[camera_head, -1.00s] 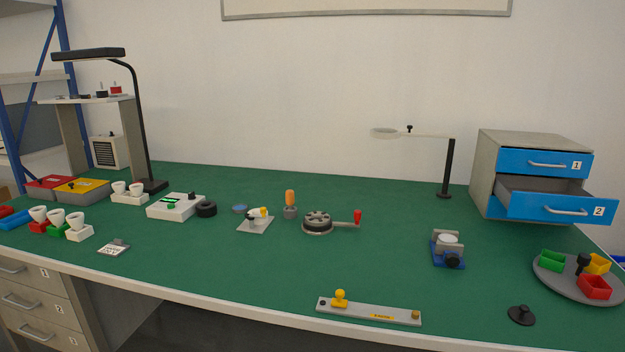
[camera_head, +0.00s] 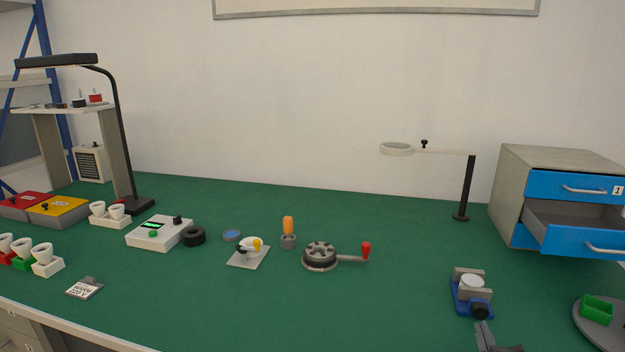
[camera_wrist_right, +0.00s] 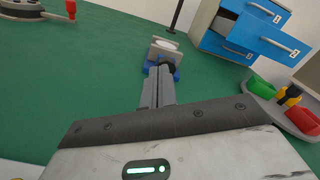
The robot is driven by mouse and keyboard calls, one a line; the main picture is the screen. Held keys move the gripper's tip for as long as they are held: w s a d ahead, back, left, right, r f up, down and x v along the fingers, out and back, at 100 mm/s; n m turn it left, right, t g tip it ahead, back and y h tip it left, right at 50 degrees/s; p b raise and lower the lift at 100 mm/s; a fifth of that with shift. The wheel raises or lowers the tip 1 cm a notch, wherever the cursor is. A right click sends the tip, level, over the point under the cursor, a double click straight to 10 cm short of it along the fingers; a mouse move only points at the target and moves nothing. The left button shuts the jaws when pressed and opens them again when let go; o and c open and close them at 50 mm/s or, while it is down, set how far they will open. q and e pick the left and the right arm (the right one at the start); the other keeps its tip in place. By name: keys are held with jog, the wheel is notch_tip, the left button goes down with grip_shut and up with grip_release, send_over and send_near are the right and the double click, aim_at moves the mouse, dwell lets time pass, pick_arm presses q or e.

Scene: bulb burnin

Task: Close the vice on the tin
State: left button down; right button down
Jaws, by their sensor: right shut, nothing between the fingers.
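The blue vice (camera_head: 462,297) stands on the green bench at the right of the head view, with grey jaws and a black knob (camera_head: 480,311) at its front. The white round tin (camera_head: 472,282) sits between the jaws; I cannot tell whether both jaws touch it. My right gripper (camera_head: 484,335) is at the bottom edge, just in front of the knob, shut and empty. In the right wrist view the shut fingers (camera_wrist_right: 157,80) point at the vice (camera_wrist_right: 150,68), and their tips overlap the knob region; contact cannot be told. My left gripper is out of view.
The blue drawer cabinet (camera_head: 548,178), with its lower drawer open, stands behind to the right. A round grey tray (camera_head: 582,318) with coloured bins is right of the vice. A ring lamp post (camera_head: 467,188) stands behind it. The bench left of the vice is clear up to the red-handled crank (camera_head: 366,251).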

aim_at(480, 311)
jog(key=shift+w+d+r, duration=0.1)
jog(key=shift+w+d, duration=0.05)
jog(key=shift+w, duration=0.4)
jog(key=b+x, duration=0.1)
jog(key=x, duration=0.3)
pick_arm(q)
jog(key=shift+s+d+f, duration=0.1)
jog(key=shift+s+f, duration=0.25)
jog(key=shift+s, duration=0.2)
pick_arm(e)
jog(key=shift+w+d, duration=0.15)
jog(key=shift+w, duration=0.45)
